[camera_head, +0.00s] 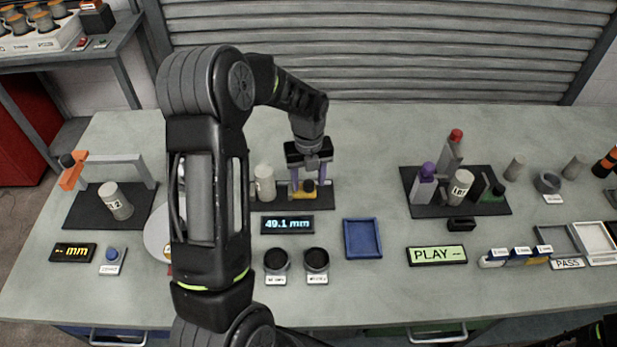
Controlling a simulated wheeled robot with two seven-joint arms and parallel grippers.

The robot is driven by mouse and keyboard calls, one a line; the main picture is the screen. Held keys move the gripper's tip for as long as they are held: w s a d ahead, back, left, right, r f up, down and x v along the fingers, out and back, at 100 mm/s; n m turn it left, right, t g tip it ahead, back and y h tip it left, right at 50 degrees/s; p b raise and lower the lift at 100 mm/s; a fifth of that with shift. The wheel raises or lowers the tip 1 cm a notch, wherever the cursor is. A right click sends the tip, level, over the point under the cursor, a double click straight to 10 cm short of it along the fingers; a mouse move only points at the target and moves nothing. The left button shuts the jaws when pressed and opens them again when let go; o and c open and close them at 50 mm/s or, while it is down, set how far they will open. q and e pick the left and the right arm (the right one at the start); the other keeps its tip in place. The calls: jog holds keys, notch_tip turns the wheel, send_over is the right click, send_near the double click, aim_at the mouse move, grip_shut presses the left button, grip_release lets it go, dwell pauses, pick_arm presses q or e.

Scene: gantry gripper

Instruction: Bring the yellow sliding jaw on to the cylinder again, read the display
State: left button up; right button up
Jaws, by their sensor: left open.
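The yellow sliding jaw (303,194) sits on a dark mat in the middle of the bench, with a dark knob (309,185) on it. My left gripper (308,182) points down over the jaw, its two purple fingers apart on either side of the knob; I cannot tell whether they touch it. The pale cylinder (265,184) stands upright to the left of the jaw, with a visible gap between them. The display (287,224) in front reads 49.1 mm. My left arm hides the left part of this station. My right gripper is not in view.
Two dark round cups (316,260) and a blue tray (362,238) stand in front. Another gauge station (115,200) is at the left. Bench behind the gripper is clear.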

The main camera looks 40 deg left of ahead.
pick_arm(q)
grip_shut()
dwell(0.6)
dwell(0.9)
